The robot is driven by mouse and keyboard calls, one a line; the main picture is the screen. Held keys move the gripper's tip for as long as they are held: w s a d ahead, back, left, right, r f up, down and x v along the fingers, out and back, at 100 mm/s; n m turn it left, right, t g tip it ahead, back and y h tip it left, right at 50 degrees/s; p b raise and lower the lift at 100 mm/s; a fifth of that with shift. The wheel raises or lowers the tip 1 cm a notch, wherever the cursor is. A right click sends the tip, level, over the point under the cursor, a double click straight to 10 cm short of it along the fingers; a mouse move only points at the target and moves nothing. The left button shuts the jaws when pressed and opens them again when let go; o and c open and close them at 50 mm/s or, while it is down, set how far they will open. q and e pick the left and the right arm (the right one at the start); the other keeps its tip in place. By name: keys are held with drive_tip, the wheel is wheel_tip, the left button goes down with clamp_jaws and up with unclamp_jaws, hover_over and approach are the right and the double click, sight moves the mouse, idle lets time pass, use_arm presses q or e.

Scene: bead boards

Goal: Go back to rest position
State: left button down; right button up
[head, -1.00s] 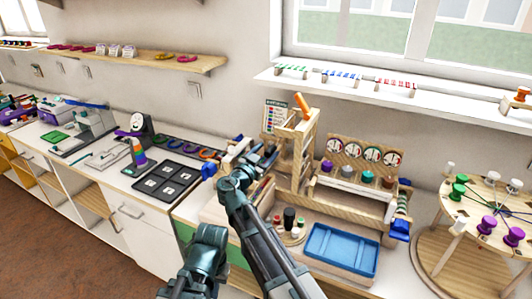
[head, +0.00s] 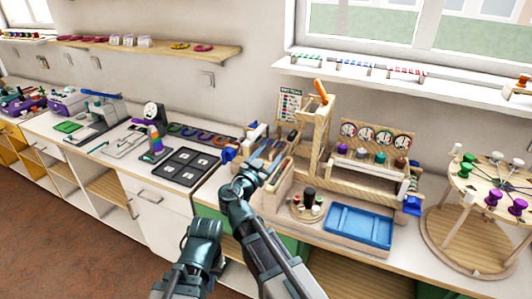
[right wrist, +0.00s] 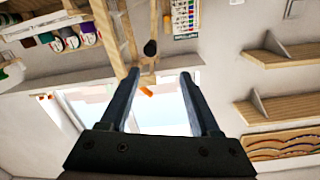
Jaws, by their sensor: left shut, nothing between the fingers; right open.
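My right gripper (head: 272,150) reaches over the wooden workbench, left of the wooden tower (head: 316,130). Its two fingers are apart and empty; the right wrist view also shows them (right wrist: 157,88) with nothing between. In that view the scene is upside down, with the tower and window beyond the fingers. My left arm stands low at the bottom middle in the head view. My left gripper (head: 205,226) is shut and holds nothing; its fingers are mostly hidden by its own wrist.
A blue tray (head: 360,228) and a rack of dials (head: 375,140) stand right of the arms. A black card board (head: 180,166) lies to the left. A round peg stand (head: 490,190) is at far right. The floor (head: 60,220) at left is clear.

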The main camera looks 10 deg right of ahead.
drive_tip(key=shift+d, duration=0.1)
drive_tip(key=s+d+f+n+g+y, duration=0.25)
drive_tip(key=s+f+g, duration=0.3)
drive_tip(key=f, duration=0.35)
drive_tip(key=s+d+f+n+g+y, duration=0.2)
drive_tip(key=s+d+f+g, duration=0.25)
drive_tip(key=s+f, duration=0.3)
drive_tip(key=s+a+f+n+g+y, duration=0.3)
drive_tip(key=s+a+f+n+y, duration=0.2)
drive_tip(key=s+a+n+y, duration=0.15)
drive_tip(key=s+a+r+n+g+h+p, duration=0.1)
drive_tip(key=s+a+r+n+p, duration=0.1)
drive_tip(key=s+a, duration=0.5)
drive_tip(key=a+n, duration=0.1)
drive_tip(key=a, duration=0.3)
idle(0.4)
